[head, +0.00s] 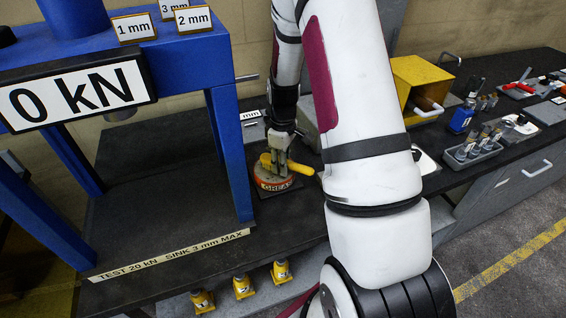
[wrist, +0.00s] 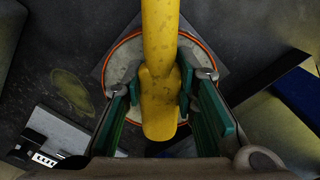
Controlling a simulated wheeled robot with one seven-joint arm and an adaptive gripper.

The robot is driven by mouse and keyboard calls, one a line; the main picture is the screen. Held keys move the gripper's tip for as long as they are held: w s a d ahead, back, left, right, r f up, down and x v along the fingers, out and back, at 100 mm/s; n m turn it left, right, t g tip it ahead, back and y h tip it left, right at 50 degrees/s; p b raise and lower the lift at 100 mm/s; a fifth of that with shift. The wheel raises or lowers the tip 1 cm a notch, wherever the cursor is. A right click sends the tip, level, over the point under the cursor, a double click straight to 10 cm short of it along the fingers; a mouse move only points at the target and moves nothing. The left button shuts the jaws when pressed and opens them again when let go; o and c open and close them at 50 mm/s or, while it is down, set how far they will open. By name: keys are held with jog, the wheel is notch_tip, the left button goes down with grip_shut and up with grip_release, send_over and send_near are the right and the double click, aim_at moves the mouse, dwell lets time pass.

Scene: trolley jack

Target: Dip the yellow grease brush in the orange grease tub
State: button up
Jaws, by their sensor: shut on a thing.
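The yellow grease brush (wrist: 160,85) is between the fingers of my gripper (wrist: 160,92) in the wrist view. In the head view the yellow brush (head: 301,169) lies roughly level, its yellow end sticking out to the right of my gripper (head: 277,160). The orange grease tub (head: 274,184), with a "GREASE" label, stands on the dark bench directly below the gripper. In the wrist view the tub's orange rim (wrist: 112,47) circles a pale top behind the brush. Whether the brush's bristles touch the grease is hidden.
A blue press frame (head: 233,150) with a "0 kN" display (head: 75,95) stands left of the tub. A yellow box (head: 420,85) and a grey rack of parts (head: 472,148) are to the right. Several small yellow jacks (head: 243,287) sit below the bench's front edge.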

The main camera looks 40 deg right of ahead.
jog(key=shift+r+p, duration=1)
jog(key=shift+r, duration=2.5)
